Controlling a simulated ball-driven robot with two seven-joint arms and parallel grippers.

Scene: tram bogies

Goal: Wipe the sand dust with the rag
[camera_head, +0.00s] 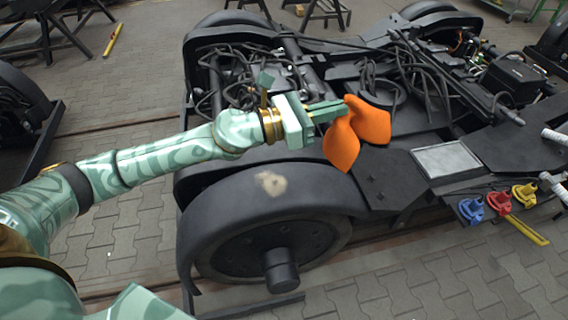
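The orange rag (343,145) hangs in two folds from the fingertips of my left gripper (328,112). The gripper is shut on it and holds it above the bogie, to the right of the wheel cover's top. The sand dust (271,183) is a pale beige patch on top of the black wheel cover (236,205). It lies below and left of the rag, and the two are apart. My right gripper does not show.
The black bogie (385,190) carries cables and pipes behind the rag. A grey metal plate (446,160) lies to the right. Blue (470,210), red (499,203) and yellow (524,195) parts sit at the right edge. Paved floor (420,285) is clear in front.

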